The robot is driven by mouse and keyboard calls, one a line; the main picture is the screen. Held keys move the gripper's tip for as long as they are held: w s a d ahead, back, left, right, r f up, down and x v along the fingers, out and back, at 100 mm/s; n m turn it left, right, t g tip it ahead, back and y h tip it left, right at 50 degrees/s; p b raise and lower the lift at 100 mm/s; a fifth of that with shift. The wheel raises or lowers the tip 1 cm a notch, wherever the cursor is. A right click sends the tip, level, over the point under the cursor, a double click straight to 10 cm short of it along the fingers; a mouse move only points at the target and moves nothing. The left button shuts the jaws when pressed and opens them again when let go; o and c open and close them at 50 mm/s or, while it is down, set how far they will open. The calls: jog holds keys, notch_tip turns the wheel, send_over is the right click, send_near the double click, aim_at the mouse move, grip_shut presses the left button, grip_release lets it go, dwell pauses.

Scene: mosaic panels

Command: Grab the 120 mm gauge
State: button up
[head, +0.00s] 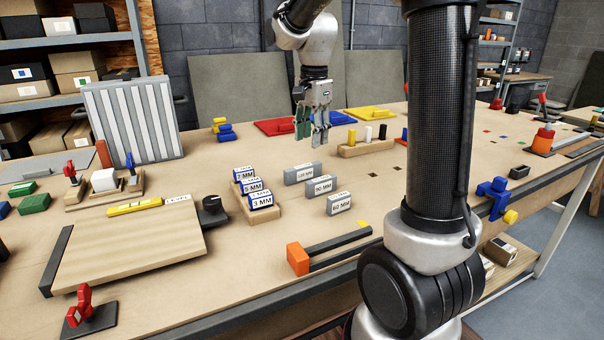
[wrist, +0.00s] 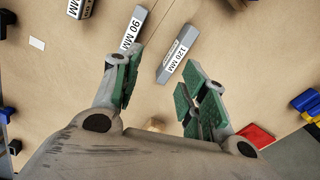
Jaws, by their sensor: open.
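The 120 mm gauge (head: 303,173) is a grey block with a white label, lying on the bench behind the 90 mm gauge (head: 325,186) and the 60 mm gauge (head: 339,203) in the head view. In the wrist view the 120 mm gauge (wrist: 178,55) lies beyond my fingertips, between their lines and apart from them. The 90 mm gauge (wrist: 134,28) is close by its left. My gripper (head: 312,138) is open and empty, above the bench and behind the gauges. Its green-padded fingers (wrist: 165,85) are spread in the wrist view.
A wooden holder (head: 262,214) with 3, 5 and 7 mm blocks stands left of the gauges. A wooden block with coloured pegs (head: 366,148) is at the right. Red (head: 277,127) and yellow (head: 370,113) trays lie behind. Bare bench surrounds the gauges.

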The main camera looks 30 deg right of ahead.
aim_at(303, 166)
jog(key=w+f+m, duration=0.1)
jog(key=w, duration=0.1)
jog(key=w+f+m, duration=0.1)
jog(key=f, duration=0.1)
jog(key=shift+w+f+g, duration=0.1)
jog(key=shift+w+g, duration=0.2)
jog(key=shift+w, duration=0.1)
jog(key=shift+m, duration=0.3)
notch_tip(303, 166, down, 7)
jog(key=shift+w+a+f, duration=0.1)
jog(key=shift+a+f, duration=0.05)
grip_shut()
